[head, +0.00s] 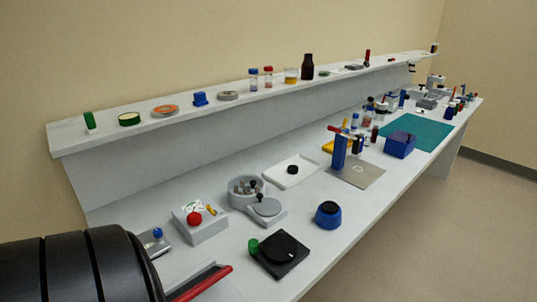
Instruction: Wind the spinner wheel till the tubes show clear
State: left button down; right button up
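A black square block (278,254) with a round black disc on top and a green knob (254,247) at its left side stands near the front edge of the bench; it may be the spinner wheel, but I cannot be sure. Behind it is a round grey pot (246,190) with several small tubes or vials standing in it, and a grey round disc (267,206) on a base beside it. The tubes are too small to tell whether they look clear. A black ribbed part, apparently of my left arm, fills the lower left. Neither gripper shows.
A white box with a red button (207,228) stands left of the pot. A blue round jar (328,214) and a white tray (293,171) are to the right. A raised shelf (180,122) with bottles runs along the wall. A red-edged object (203,283) is at bottom.

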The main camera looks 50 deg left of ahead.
aim_at(265, 207)
jog(key=u, duration=1.65)
